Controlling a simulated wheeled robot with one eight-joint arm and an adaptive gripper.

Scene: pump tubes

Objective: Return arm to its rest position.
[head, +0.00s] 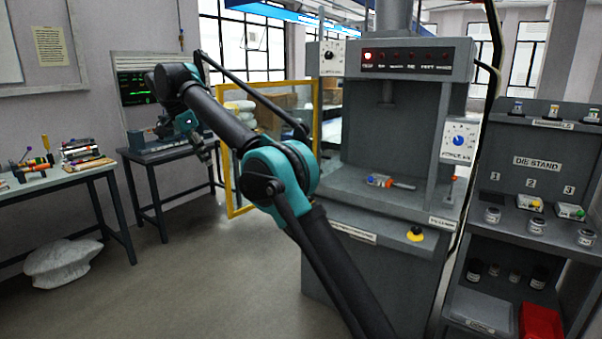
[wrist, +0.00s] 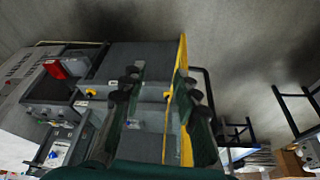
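My arm, teal and black, rises from the bottom of the head view, bends at a large elbow and folds over to the upper left. My gripper (head: 207,152) hangs from its far end, in the air in front of the dark monitor bench and left of the yellow frame. In the wrist view my gripper (wrist: 160,105) shows two dark green fingers spread apart with nothing between them. The press and floor show behind the fingers. The fingertips are small and partly hidden in the head view.
The grey press (head: 385,215) holds a small part with an orange tip (head: 390,182). A yellow guard frame (head: 233,209) stands at its left. The die stand (head: 536,163) is at right, a tool table (head: 62,181) at left, a white sack (head: 62,263) below.

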